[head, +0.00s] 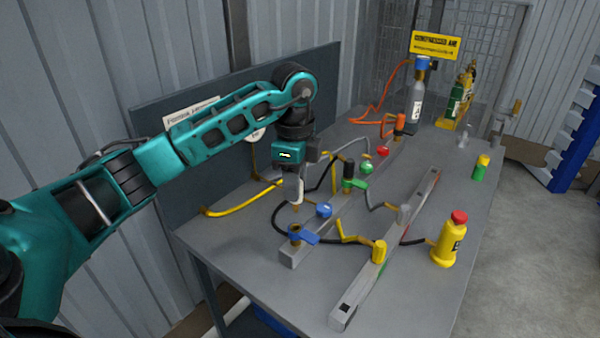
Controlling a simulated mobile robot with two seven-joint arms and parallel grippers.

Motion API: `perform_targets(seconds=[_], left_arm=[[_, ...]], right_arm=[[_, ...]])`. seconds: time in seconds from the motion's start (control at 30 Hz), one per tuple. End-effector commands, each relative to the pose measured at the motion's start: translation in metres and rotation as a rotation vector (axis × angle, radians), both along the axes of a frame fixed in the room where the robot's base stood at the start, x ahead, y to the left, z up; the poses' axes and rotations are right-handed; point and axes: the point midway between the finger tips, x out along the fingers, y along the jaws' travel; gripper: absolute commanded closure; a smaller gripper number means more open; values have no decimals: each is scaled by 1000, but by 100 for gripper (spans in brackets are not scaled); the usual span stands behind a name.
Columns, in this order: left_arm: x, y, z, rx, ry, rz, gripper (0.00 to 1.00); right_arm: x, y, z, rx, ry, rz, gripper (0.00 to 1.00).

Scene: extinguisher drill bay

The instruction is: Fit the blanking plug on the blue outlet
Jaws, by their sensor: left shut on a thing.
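My left gripper (297,200) reaches in from the left and points down. It is shut on a small piece, mostly hidden by the fingers, that looks like the blanking plug (296,208). It hangs just above the blue outlet (296,231), a brass fitting with a blue lever at the near end of a grey rail. A small gap shows between the held piece and the outlet. A blue round knob or cap (324,210) is just right of the outlet. My right gripper is not in view.
A second rail (360,290) with a yellow valve (379,252) lies nearer. A yellow bottle with a red cap (449,242) stands right. Hoses cross the bench. The bench's front-left corner is clear.

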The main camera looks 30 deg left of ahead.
Motion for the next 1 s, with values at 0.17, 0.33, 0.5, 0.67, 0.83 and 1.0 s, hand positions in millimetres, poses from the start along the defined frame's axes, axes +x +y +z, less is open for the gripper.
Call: perform_targets(seconds=[0.17, 0.33, 0.5, 0.67, 0.83, 1.0], left_arm=[[1, 2, 5, 0, 1, 133, 100], [1, 3, 2, 0, 1, 152, 100], [1, 3, -9, 0, 3, 150, 100], [1, 3, -25, 0, 0, 149, 100], [1, 3, -33, 0, 0, 149, 100], [1, 3, -34, 0, 0, 148, 100]], right_arm=[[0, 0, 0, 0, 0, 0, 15], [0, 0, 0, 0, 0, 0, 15], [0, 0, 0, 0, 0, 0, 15], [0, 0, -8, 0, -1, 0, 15], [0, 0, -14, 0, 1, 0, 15], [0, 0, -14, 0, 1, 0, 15]])
